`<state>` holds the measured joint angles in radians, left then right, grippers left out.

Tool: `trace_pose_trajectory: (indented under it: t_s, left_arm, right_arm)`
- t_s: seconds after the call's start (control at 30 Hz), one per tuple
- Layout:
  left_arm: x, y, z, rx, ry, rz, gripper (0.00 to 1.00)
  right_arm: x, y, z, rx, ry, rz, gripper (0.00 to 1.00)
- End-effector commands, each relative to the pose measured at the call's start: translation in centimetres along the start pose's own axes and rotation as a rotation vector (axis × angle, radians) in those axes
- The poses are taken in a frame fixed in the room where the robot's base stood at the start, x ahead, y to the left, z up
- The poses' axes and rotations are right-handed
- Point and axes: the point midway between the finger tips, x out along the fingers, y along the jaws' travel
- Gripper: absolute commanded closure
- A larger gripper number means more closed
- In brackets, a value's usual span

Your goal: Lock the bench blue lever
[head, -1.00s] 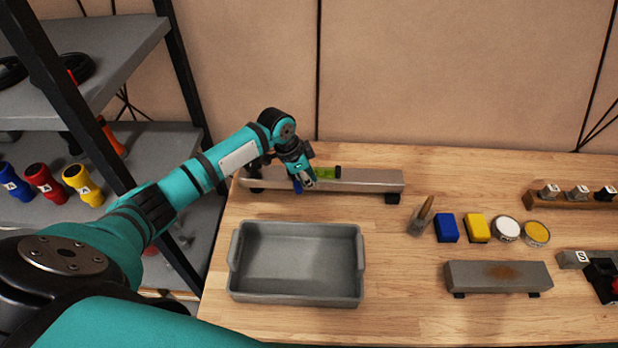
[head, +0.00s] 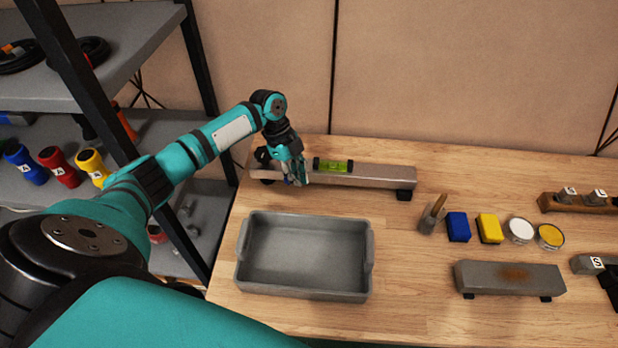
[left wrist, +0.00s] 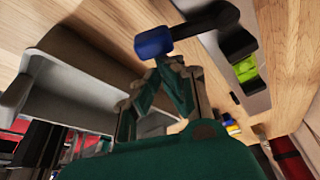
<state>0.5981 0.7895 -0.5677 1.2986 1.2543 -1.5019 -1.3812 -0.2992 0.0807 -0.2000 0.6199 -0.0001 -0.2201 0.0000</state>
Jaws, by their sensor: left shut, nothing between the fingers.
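The blue lever handle (left wrist: 153,43) sits on a black arm (left wrist: 215,28) at the left end of a long grey bar in the left wrist view. In the head view only a little of the blue handle (head: 287,181) shows beside my gripper, which hides most of the lever. My left gripper (head: 297,180) is shut and empty, pointing down at the bar's front left side. In the left wrist view its fingertips (left wrist: 170,62) are right by the blue handle; I cannot tell whether they touch. My right gripper is not in view.
The grey bar (head: 380,177) carries a green level vial (head: 334,166). A grey tray (head: 305,292) stands in front. A brush (head: 432,213), blue block (head: 458,227), yellow block (head: 490,228) and round tins stand to the right. A shelf (head: 140,150) is at left.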

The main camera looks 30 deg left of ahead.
Motion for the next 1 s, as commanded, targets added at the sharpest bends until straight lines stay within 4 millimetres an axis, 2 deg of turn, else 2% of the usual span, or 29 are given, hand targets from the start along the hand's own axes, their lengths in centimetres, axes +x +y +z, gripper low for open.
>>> trace_pose_trajectory:
  t_s: [0.1, 1.0]
  left_arm:
    - [-0.5, 0.7, 1.4, 0.079, -0.001, 0.028, 1.00]
    - [-0.3, -0.9, 0.7, 0.071, -0.001, 0.025, 1.00]
  right_arm:
    - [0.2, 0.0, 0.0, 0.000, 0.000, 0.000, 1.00]
    - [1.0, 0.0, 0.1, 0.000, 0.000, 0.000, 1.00]
